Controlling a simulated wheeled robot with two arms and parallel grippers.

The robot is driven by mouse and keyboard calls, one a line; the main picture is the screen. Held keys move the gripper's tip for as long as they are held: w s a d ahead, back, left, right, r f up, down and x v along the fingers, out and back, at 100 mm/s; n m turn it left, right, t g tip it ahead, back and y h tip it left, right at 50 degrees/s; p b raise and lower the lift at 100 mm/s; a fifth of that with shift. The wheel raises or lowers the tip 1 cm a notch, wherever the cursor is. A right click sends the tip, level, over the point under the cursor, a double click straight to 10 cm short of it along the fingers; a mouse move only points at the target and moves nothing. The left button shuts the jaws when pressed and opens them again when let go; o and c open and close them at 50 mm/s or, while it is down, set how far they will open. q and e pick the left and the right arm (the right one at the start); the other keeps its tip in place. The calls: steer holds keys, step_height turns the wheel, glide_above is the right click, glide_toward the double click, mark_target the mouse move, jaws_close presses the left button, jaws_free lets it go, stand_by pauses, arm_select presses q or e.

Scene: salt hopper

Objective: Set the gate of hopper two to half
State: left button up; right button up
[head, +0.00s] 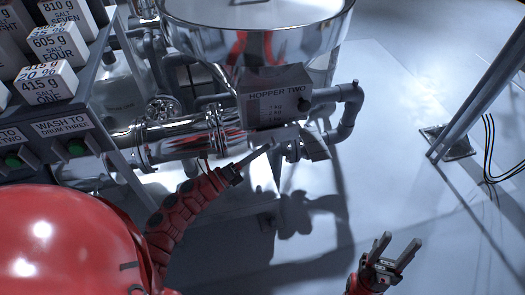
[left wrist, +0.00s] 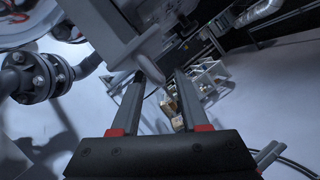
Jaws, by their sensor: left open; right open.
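Hopper two (head: 255,28) is a large shiny steel bowl at the top of the head view. Below it is a grey box (head: 277,104) labelled "HOPPER TWO", with small scale marks and a dark knob (head: 304,104) on its right. My left gripper (head: 272,141) reaches just below the box. In the left wrist view its open fingers (left wrist: 158,82) have a rounded grey part (left wrist: 149,66) at their tips; I cannot tell whether they touch it. My right gripper (head: 391,247) is open and empty, low at the right.
Steel pipes (head: 180,136) run left of the box, and a grey elbow pipe (head: 349,105) stands right of it. Labelled salt blocks (head: 57,42) and a panel with green buttons (head: 75,148) are at the left. The floor at the right is mostly clear, with a post (head: 480,85).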

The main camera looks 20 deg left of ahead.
arm_select(q)
steer(key=shift+w+d+r, duration=0.1)
steer(key=shift+w+d, duration=0.25)
steer(key=shift+c, duration=0.2)
jaws_close()
stand_by(1.1)
